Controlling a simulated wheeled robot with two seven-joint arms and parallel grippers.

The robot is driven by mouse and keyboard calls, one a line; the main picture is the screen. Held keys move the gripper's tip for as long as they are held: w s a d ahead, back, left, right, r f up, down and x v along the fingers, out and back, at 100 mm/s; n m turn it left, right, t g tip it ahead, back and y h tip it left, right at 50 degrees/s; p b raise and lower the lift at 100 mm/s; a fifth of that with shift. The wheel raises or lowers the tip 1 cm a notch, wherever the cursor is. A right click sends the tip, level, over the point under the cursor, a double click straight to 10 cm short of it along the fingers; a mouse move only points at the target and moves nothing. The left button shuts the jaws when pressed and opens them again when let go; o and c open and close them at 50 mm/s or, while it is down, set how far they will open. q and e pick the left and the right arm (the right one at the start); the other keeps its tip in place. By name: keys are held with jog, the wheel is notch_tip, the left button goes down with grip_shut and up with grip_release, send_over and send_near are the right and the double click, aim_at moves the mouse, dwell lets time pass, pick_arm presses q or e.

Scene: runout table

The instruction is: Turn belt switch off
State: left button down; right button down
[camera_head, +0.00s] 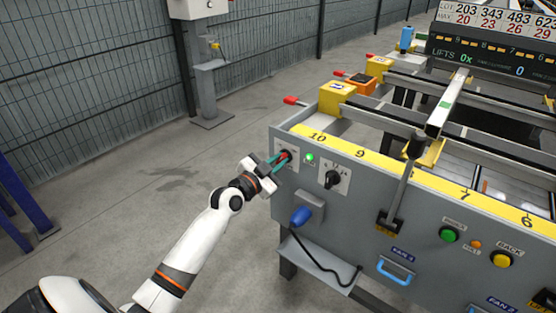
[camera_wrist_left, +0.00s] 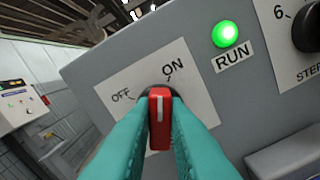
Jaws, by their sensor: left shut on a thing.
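The belt switch (camera_head: 286,155) is a red knob on a white plate at the left end of the grey panel. In the left wrist view the red knob (camera_wrist_left: 160,118) carries a white line that points up, roughly between the OFF and ON labels. ON is at its upper right and OFF at its upper left. My left gripper (camera_head: 279,160) is shut on the knob, with a teal finger on each side. The green RUN lamp (camera_wrist_left: 226,34) beside the plate is lit. My right gripper is not in view.
A black STEP knob (camera_head: 332,179) sits right of the switch, and a blue plug (camera_head: 301,215) sits below. A grey lever (camera_head: 398,190) stands further right. Green (camera_head: 448,235) and yellow (camera_head: 501,259) buttons follow.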

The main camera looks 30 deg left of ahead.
pick_arm(q)
jog(key=n+p, duration=0.1)
jog(key=n, duration=0.2)
jog(key=shift+n, duration=0.9)
jog(key=n+p, duration=0.1)
jog(key=n, duration=0.3)
jog(key=shift+a+n+p, duration=0.15)
jog(key=shift+n+p, duration=0.15)
jog(key=shift+p, duration=0.05)
jog(key=shift+n, duration=1.2)
jog(key=shift+n+p, duration=0.3)
jog(key=shift+n, duration=1)
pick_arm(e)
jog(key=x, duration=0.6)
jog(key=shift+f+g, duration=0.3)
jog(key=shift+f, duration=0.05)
pick_arm(q)
jog(key=shift+f+n, duration=0.1)
jog(key=shift+n, duration=0.2)
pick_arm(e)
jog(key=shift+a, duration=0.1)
pick_arm(q)
jog(key=c, duration=1.4)
grip_release()
jog(key=shift+a, duration=0.1)
jog(key=shift+c, duration=0.2)
jog(key=shift+s, duration=0.1)
